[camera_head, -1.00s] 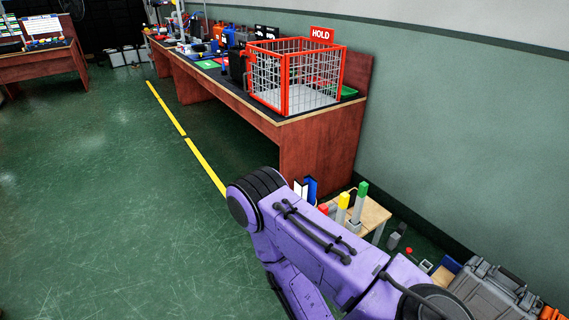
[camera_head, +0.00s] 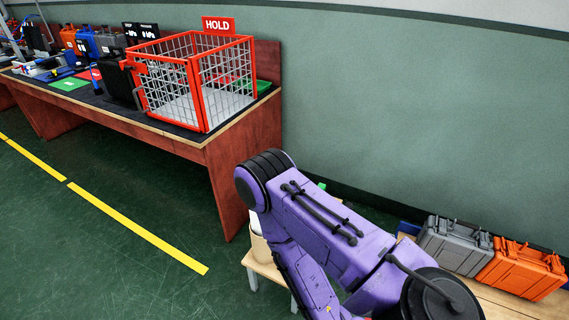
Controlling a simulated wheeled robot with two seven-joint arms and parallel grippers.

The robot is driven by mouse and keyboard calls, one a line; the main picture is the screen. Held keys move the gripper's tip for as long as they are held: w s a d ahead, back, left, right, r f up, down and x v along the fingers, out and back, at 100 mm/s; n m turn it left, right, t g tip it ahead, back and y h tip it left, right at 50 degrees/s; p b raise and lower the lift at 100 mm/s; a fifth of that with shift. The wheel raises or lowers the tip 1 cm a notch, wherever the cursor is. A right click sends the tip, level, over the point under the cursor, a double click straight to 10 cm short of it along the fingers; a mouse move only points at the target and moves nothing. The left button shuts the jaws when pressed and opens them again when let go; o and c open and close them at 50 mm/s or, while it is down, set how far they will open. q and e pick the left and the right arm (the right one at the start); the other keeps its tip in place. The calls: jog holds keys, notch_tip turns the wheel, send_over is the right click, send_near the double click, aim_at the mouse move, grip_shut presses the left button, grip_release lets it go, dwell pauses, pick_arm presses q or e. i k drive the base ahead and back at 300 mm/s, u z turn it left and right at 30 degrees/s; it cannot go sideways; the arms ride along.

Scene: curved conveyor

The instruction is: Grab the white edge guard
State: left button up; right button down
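I cannot make out a white edge guard for certain in this view. A small white piece (camera_head: 256,223) shows just left of my purple arm, above a small wooden stand, but most of it is hidden and I cannot tell what it is. My purple arm crosses the lower middle and right of the view. Neither gripper shows.
A long wooden workbench (camera_head: 228,170) along the wall carries a red wire cage (camera_head: 196,85) with a HOLD sign (camera_head: 218,25). A grey case (camera_head: 455,245) and an orange case (camera_head: 521,268) stand at lower right. The green floor at left is clear.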

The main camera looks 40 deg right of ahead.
aim_at(255, 225)
jog(key=z, duration=0.9)
jog(key=i, duration=0.85)
jog(key=z, duration=0.85)
